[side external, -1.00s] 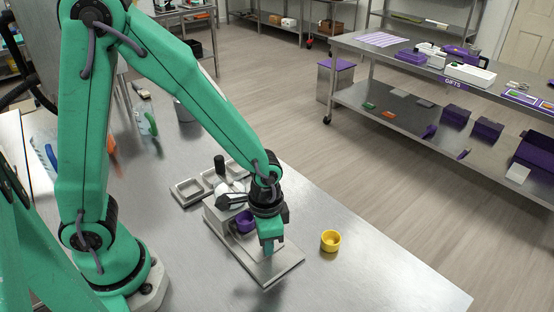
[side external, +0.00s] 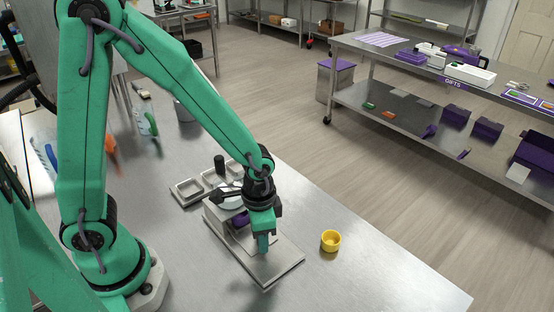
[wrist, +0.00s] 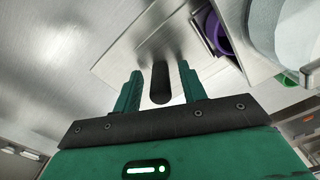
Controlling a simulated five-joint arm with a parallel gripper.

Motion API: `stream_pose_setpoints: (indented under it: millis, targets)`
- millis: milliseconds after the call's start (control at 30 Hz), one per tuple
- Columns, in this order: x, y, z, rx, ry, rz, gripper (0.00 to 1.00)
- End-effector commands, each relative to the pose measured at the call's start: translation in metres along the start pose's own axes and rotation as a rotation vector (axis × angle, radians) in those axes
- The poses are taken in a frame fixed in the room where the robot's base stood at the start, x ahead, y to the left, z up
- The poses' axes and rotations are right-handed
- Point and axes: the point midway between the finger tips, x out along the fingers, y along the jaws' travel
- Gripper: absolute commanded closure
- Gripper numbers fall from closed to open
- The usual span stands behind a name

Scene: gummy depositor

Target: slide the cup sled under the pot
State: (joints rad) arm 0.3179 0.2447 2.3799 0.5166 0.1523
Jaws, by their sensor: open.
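The purple cup (side external: 239,220) is beside the grey depositor block (side external: 215,217), partly hidden by my wrist. In the wrist view the purple cup (wrist: 216,32) sits in a grey metal holder, close to the round pale pot (wrist: 292,25). The pot (side external: 230,198) is mostly hidden behind my wrist in the side view. A dark upright post (wrist: 160,82), seemingly the sled's handle, stands between my fingers. My gripper (wrist: 160,73) is open around this post, with a gap visible on each side. In the side view my gripper (side external: 263,246) is low over the metal base plate (side external: 277,268).
A yellow cup (side external: 330,241) stands on the table right of the base plate. Square grey trays (side external: 187,190) lie behind the block. The table's front right is clear. A spray-bottle-like item (side external: 147,122) stands at the back left.

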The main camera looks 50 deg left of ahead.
Motion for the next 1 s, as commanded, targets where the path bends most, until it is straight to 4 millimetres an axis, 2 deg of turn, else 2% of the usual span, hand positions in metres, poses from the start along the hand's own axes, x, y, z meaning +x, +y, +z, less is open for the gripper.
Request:
stream_pose_setpoints:
  millis: [267,800,1000]
  targets:
    - [-0.011,0.0,-0.001,0.0,0.002,0.0,0.58]
    - [-0.066,0.0,-0.001,0.0,0.004,-0.001,0.58]
    - [-0.077,0.0,0.0,0.0,0.003,0.0,0.58]
